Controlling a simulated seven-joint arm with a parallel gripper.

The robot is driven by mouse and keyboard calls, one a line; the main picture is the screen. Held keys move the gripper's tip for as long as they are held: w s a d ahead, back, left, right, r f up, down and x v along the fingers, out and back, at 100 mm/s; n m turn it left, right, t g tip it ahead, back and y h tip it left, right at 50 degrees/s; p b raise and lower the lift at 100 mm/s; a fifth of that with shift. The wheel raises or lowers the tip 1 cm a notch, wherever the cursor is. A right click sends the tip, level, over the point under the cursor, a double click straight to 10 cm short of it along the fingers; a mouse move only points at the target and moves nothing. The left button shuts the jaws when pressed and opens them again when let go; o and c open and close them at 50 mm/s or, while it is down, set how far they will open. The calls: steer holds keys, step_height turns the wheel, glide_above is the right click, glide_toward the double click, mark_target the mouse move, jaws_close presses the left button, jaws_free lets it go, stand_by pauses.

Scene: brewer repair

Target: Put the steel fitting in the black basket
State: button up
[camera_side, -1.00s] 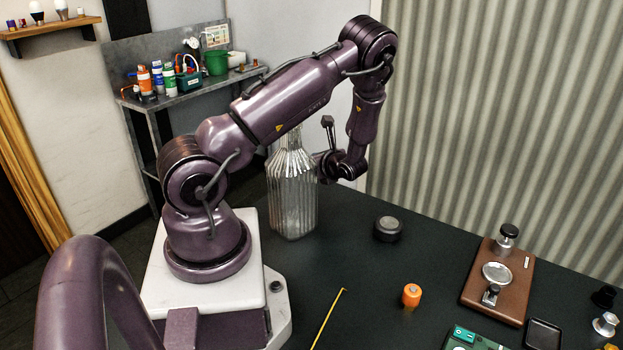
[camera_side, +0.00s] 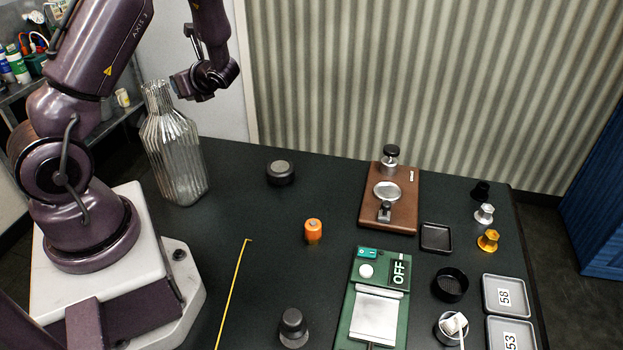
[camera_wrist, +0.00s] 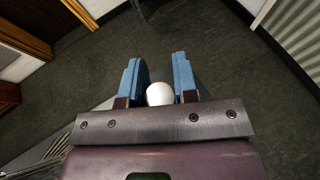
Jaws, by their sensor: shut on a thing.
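The steel fitting (camera_side: 484,213), small and silver with a flared shape, stands on the dark table at the right in the side view, between a black fitting (camera_side: 481,190) and a gold one (camera_side: 488,240). The black basket (camera_side: 451,285) is a round, open cup nearer the front, apart from the steel fitting and seemingly empty. In the wrist view, the blue fingers of my gripper (camera_wrist: 159,78) are either side of a white rounded thing (camera_wrist: 160,94) and shut on it. My gripper is far left of the fitting and basket, high by the ribbed glass bottle; its fingertips are unclear in the side view.
The glass bottle (camera_side: 177,150) stands close to my arm.

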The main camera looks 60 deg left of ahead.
steer(key=w+d+r+m+t+h, duration=0.25)
steer(key=w+d+m+t, duration=0.55)
steer(key=d, duration=0.4)
steer(key=w+d+r+m+t+h, duration=0.2)
steer(key=w+d+r+m+t, duration=0.2)
steer(key=w+d+m+t, duration=0.45)
steer(key=w+d+r+m+h, duration=0.1)
steer(key=d+r+h, duration=0.15)
steer(key=d, duration=0.45)
steer(key=w+d+r+m+h, duration=0.15)
steer(key=d+r, duration=0.25)
steer(key=d, duration=0.4)
steer(key=s+a+f+n+g+y, duration=0.8)
steer(key=s+a+f+n+y, duration=0.1)
steer(key=f+n, duration=0.25)
steer(key=s+f+n+g+h, duration=0.3)
steer(key=s+f+n+g, duration=0.5)
steer(key=s+n+g, duration=0.45)
steer(key=s+d+f+n+g+h, duration=0.2)
steer(key=s+d+n+g+h, duration=0.25)
steer(key=n+h, duration=0.25)
steer(key=n+t+h, duration=1.3)
steer(key=n+h, duration=0.4)
steer(key=n, duration=0.3)
glide_above(257, 287)
steer(key=f, duration=0.1)
steer(key=shift+f, duration=3.9)
